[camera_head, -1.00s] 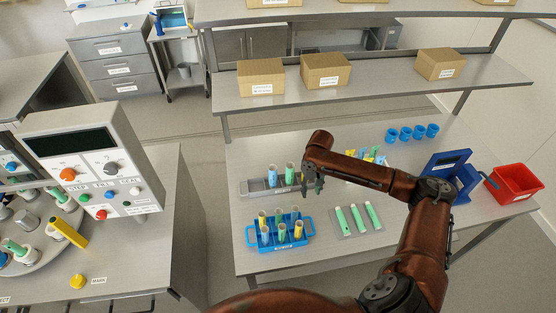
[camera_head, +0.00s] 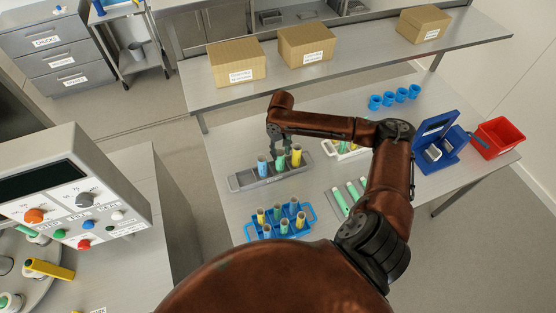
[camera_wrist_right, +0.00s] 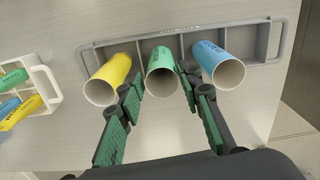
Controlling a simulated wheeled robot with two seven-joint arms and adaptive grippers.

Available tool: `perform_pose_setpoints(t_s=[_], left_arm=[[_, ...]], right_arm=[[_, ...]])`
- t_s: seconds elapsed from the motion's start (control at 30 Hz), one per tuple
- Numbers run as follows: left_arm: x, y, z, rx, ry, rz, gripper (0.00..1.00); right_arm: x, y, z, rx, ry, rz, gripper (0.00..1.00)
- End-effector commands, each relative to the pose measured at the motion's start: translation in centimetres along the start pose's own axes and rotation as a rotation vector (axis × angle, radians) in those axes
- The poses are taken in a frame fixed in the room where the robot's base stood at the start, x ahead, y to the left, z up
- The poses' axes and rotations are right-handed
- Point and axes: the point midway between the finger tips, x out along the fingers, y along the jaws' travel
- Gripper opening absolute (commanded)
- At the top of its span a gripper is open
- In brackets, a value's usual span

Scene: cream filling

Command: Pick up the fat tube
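Three wide tubes stand in a grey rack (camera_head: 243,182) on the table: a blue one (camera_head: 262,166), a green one (camera_head: 280,167) and a yellow one (camera_head: 296,157). In the right wrist view the yellow tube (camera_wrist_right: 106,82), green tube (camera_wrist_right: 160,74) and blue tube (camera_wrist_right: 219,66) show their open mouths. My right gripper (camera_wrist_right: 160,78) is open, with one finger on each side of the green tube. It also shows above the rack in the head view (camera_head: 278,141). Contact with the green tube cannot be told. My left gripper is out of view.
A blue rack (camera_head: 307,213) with several thinner tubes stands in front. A white rack (camera_head: 340,154), blue cups (camera_head: 401,95), a blue device (camera_head: 440,145) and a red bin (camera_head: 499,138) stand farther right. Boxes (camera_head: 306,45) sit on the shelf.

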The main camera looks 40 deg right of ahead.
Motion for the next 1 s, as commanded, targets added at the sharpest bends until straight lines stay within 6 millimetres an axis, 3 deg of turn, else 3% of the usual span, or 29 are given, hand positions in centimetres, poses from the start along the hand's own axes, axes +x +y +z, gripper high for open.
perform_pose_setpoints(t_s=[0.1, 0.43, 0.7, 1.0], left_arm=[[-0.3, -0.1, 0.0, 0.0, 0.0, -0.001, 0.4], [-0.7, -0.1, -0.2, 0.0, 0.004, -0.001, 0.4], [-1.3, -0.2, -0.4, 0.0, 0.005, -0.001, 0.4], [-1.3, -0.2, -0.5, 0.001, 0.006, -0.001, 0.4]], right_arm=[[2.1, -0.1, 0.0, 0.0, -0.002, 0.0, 0.33], [4.9, -0.1, -0.2, -0.001, 0.0, -0.001, 0.33], [8.7, -0.2, -0.4, -0.001, -0.001, 0.0, 0.33], [9.4, -0.2, -0.5, -0.003, 0.002, 0.001, 0.33]])
